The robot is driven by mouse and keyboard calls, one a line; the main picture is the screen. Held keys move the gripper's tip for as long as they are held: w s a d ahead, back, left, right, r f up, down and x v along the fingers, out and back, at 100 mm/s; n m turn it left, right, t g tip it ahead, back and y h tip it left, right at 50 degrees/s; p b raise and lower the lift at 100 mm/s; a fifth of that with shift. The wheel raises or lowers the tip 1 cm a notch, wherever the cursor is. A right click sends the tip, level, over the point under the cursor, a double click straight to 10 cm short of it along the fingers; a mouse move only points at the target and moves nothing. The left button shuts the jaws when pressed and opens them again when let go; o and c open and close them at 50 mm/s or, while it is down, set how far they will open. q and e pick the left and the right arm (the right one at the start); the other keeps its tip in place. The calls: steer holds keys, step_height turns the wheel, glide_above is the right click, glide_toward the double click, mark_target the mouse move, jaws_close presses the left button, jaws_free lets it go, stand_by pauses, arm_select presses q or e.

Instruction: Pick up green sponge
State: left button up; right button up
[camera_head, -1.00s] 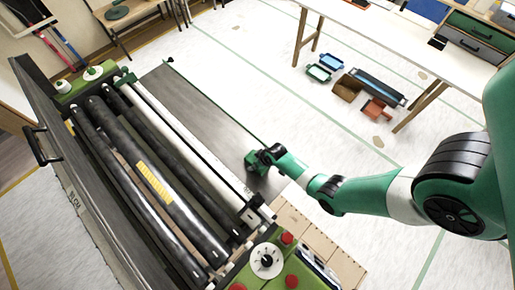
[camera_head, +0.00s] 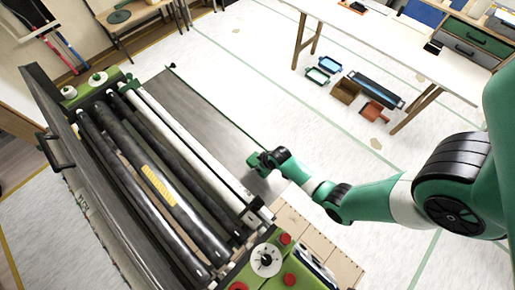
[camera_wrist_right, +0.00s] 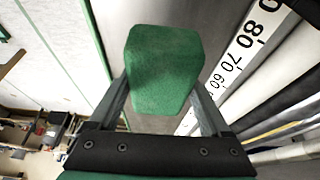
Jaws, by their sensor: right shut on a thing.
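The green sponge (camera_wrist_right: 163,68) is a block that fills the space between the two fingers of my right gripper (camera_wrist_right: 160,95) in the right wrist view. The fingers are shut on its sides. In the head view the right gripper (camera_head: 262,162) is over the grey metal plate (camera_head: 210,122) of the pasting machine, near its right edge. The sponge is small there and blends with the green gripper. I cannot tell exactly how high it is above the plate. My left gripper is not in view.
The machine's black rollers (camera_head: 150,185) and white ruled bar (camera_head: 185,150) lie left of the gripper. A control panel with red buttons (camera_head: 290,279) is at the bottom. A white table (camera_head: 400,45) and floor trays (camera_head: 329,64) stand at the upper right.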

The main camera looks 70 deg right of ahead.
steer(key=s+a+r+p, duration=0.2)
steer(key=r, duration=0.1)
steer(key=s+a+r+p, duration=0.1)
steer(key=r, duration=0.1)
steer(key=shift+s+r, duration=0.15)
steer(key=shift+r, duration=0.05)
arm_select(q)
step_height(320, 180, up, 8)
steer(key=p, duration=0.2)
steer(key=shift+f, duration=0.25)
arm_select(e)
steer(key=s+a+r, duration=0.2)
steer(key=s+a, duration=0.3)
steer(key=shift+s+r, duration=0.2)
steer(key=shift+s, duration=0.1)
steer(key=shift+a, duration=0.1)
